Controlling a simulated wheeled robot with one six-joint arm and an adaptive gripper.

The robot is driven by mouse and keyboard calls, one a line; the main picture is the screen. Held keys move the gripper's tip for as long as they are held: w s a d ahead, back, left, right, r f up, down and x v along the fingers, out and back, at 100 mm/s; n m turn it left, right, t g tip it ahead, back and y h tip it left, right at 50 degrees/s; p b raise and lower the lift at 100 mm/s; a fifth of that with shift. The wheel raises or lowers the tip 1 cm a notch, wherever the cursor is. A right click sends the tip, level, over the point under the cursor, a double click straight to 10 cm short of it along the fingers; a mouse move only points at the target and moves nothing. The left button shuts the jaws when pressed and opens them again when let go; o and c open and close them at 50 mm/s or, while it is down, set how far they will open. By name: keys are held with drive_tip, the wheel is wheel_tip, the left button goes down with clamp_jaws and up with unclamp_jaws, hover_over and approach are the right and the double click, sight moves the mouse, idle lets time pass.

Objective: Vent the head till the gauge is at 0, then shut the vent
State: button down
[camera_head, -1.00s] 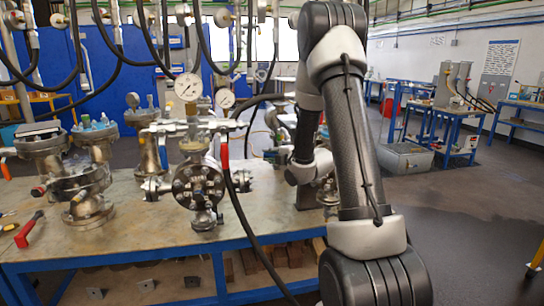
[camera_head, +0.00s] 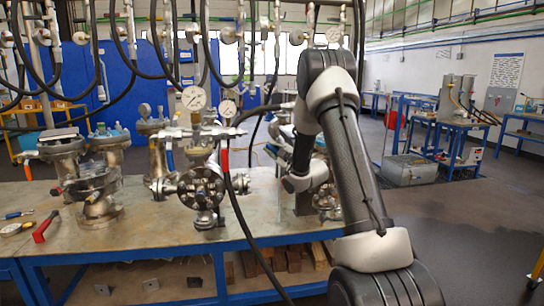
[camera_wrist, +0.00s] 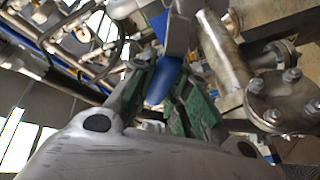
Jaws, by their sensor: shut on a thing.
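In the wrist view my gripper (camera_wrist: 167,76) has its green-padded fingers closed on a blue handle (camera_wrist: 162,86). The part it turns is mostly hidden by the fingers. In the head view my arm hides the gripper and the handle. A flanged vessel head (camera_head: 203,187) with bolts stands on the bench. A white dial gauge (camera_head: 193,97) sits above it, and a second, smaller gauge (camera_head: 228,108) is behind to the right. Both needles are too small to read. A red lever (camera_head: 225,158) hangs down beside the head.
The steel-topped bench (camera_head: 150,232) carries other flanged vessels (camera_head: 93,195) at left. A loose red-handled tool (camera_head: 45,227) lies near the left end. A black hose (camera_head: 240,220) drops across the bench front. Open floor (camera_head: 470,220) lies at right.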

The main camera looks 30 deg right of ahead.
drive_tip(key=shift+s+d+r+m+t, duration=0.15)
drive_tip(key=shift+d+r+m+t, duration=0.25)
drive_tip(key=shift+m, duration=0.6)
drive_tip(key=m, duration=0.1)
drive_tip(key=d+m+t+h, duration=0.1)
drive_tip(key=m, duration=0.1)
drive_tip(key=d+r+m, duration=0.1)
drive_tip(key=shift+s, duration=0.25)
drive_tip(key=shift+s+d+r+m+t+h, duration=0.2)
drive_tip(key=shift+d+m+h, duration=0.3)
drive_tip(key=shift+m, duration=0.6)
drive_tip(key=shift+s+d+f+m+t+h, duration=0.1)
drive_tip(key=shift+d+m+t+h, duration=0.25)
drive_tip(key=shift+m+h, duration=0.55)
drive_tip(key=shift+s+d+r+m+t+h, duration=0.15)
drive_tip(key=shift+d+m+t+h, duration=0.2)
drive_tip(key=shift+m, duration=0.95)
drive_tip(key=shift+d, duration=0.1)
drive_tip(key=c, duration=1.3)
unclamp_jaws()
drive_tip(key=shift+c, duration=0.2)
